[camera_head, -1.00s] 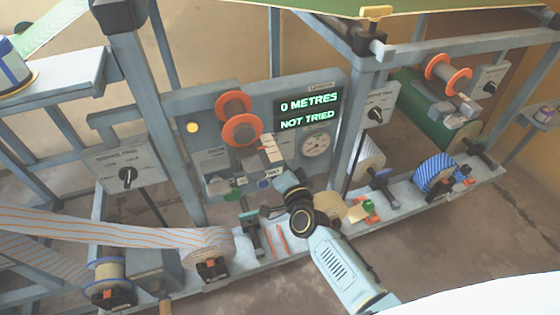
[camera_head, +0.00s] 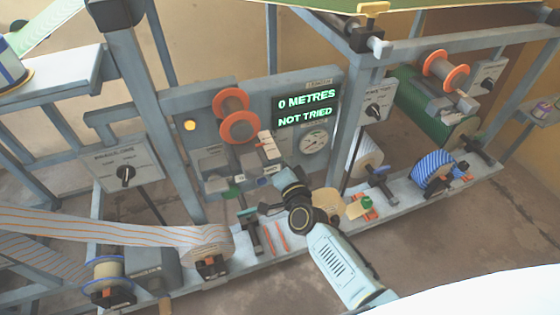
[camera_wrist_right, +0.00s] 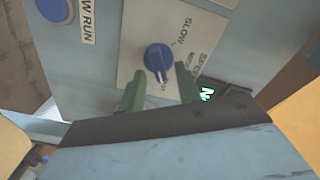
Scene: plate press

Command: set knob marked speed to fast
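The blue speed knob (camera_wrist_right: 158,58) sits on a pale dial plate (camera_wrist_right: 134,42) in the right wrist view. SLOW is readable above right of it, and SPEED is partly readable at the right. Its pale pointer mark faces down the picture, toward a label mostly hidden by my gripper, of which only end letters show. My right gripper (camera_wrist_right: 159,70) is open, with its green fingers on either side of the knob's lower part. I cannot tell whether they touch it. In the head view my right arm reaches to the machine's middle panel. My left gripper is not in view.
Another blue control (camera_wrist_right: 53,8) sits beside a label ending in RUN (camera_wrist_right: 88,22). The display (camera_head: 307,107) reads 0 METRES, NOT TRIED. Orange-flanged spools (camera_head: 236,115), a gauge (camera_head: 314,143) and a striped roll (camera_head: 434,170) surround the panel.

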